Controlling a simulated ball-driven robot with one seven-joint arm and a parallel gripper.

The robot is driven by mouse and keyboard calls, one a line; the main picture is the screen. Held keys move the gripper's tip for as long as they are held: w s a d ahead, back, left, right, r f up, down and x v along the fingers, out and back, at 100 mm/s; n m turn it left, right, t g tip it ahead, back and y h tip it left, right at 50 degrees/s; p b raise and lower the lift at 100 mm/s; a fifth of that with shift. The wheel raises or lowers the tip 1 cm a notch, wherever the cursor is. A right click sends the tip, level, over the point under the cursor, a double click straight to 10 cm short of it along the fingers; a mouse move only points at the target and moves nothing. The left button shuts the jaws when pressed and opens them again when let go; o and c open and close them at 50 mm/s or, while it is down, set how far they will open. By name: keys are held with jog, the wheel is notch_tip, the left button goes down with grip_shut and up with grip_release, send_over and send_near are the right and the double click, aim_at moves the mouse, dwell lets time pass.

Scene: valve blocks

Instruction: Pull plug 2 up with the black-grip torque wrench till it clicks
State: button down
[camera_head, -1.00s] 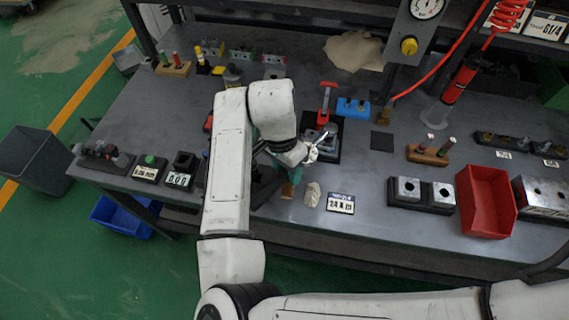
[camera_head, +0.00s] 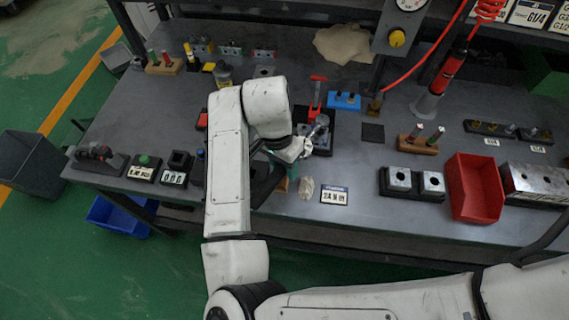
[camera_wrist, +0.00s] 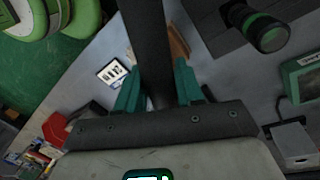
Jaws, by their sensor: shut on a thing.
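My gripper (camera_wrist: 157,88) has its teal fingers on either side of a thick dark bar, the black grip of the torque wrench (camera_wrist: 145,35), and is shut on it. In the head view my gripper (camera_head: 284,172) is low at the bench's front, mostly behind my arm. A silver round part, seemingly the wrench head (camera_head: 320,122), shows at the dark valve block (camera_head: 328,140). I cannot tell whether it sits on a plug, or which plug is number 2. A card reading 24 N m (camera_head: 334,196) lies to the right of my gripper.
A red T-handle tool (camera_head: 317,88) stands behind the block, beside a blue holder (camera_head: 345,100). Two silver-topped blocks (camera_head: 400,178) and a red bin (camera_head: 474,188) are at right. Bare bench lies between.

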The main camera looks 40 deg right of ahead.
jog(key=shift+r, duration=0.4)
notch_tip(320, 180, up, 6)
jog(key=p, duration=0.5)
jog(key=shift+r+p, duration=0.2)
jog(key=shift+p, duration=0.1)
jog(key=shift+f, duration=0.1)
